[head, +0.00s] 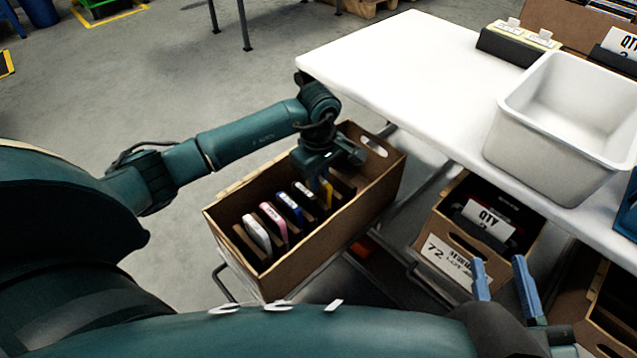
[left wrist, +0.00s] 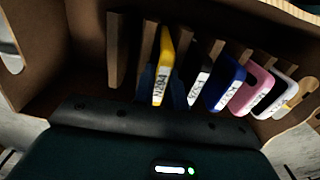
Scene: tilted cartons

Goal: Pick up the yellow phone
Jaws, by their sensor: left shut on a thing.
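The yellow phone (head: 328,192) stands on edge in a slot of the brown carton (head: 345,215), at the far end of a row of phones. In the left wrist view the yellow phone (left wrist: 163,68) carries a white label. My left gripper (head: 322,172) reaches down into the carton and is shut on the yellow phone; a blue finger (left wrist: 147,82) shows beside it, and the gripper partly hides the phone in the head view. My right gripper (head: 502,282) is open and empty at the lower right, its two blue fingers apart.
Black (head: 290,207), blue, pink (head: 273,222) and white (head: 256,234) phones stand between dividers in the same carton. A white table (head: 420,70) holds a grey-white bin (head: 560,110). Another carton (head: 450,262) with a QTY card sits below the table edge.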

